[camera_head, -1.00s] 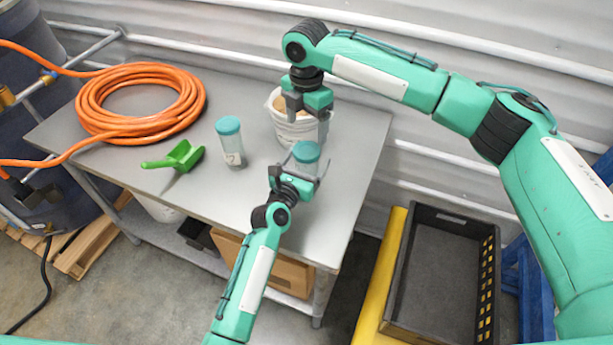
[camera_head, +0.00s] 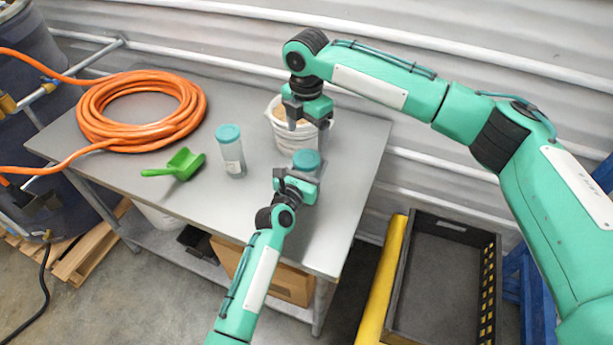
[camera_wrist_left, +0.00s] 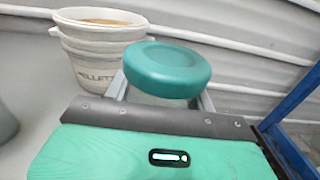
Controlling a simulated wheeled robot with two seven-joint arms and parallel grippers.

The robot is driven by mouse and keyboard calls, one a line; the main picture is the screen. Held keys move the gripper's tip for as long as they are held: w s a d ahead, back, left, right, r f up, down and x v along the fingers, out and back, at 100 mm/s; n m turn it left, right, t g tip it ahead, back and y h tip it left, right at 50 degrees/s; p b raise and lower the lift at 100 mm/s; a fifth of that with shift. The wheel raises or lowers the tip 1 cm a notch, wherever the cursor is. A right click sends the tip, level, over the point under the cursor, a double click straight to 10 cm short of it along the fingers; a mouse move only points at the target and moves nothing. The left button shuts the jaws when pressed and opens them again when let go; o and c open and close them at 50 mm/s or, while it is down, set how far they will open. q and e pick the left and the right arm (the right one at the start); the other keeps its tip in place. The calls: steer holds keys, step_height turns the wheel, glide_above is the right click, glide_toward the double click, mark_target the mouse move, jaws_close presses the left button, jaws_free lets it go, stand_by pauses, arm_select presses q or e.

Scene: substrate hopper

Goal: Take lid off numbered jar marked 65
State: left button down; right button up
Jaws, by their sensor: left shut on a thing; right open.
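A clear jar with a teal lid (camera_head: 306,159) stands near the right side of the grey table, its number hidden. My left gripper (camera_head: 303,174) is shut on this jar, with a finger on each side of the body just below the lid. In the left wrist view the round lid (camera_wrist_left: 167,68) sits on the jar above the fingers. A second teal-lidded jar (camera_head: 231,150) stands upright to the left; its label is too small to read. My right gripper (camera_head: 308,114) is open and empty, pointing down over the bucket.
A white bucket (camera_head: 276,128) stands behind the held jar; it also shows in the left wrist view (camera_wrist_left: 92,70). A green scoop (camera_head: 178,164) and an orange hose coil (camera_head: 85,117) lie left on the table (camera_head: 190,199). A black crate (camera_head: 440,275) is at lower right.

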mark_target(306, 157)
steer(key=m, duration=1.3)
steer(key=shift+m, duration=0.3)
steer(key=m, duration=0.4)
steer(key=shift+m, duration=0.4)
steer(key=m, duration=0.4)
steer(key=shift+m, duration=0.3)
steer(key=m, duration=0.4)
steer(key=shift+m, duration=0.4)
steer(key=m, duration=0.8)
steer(key=shift+f, duration=4)
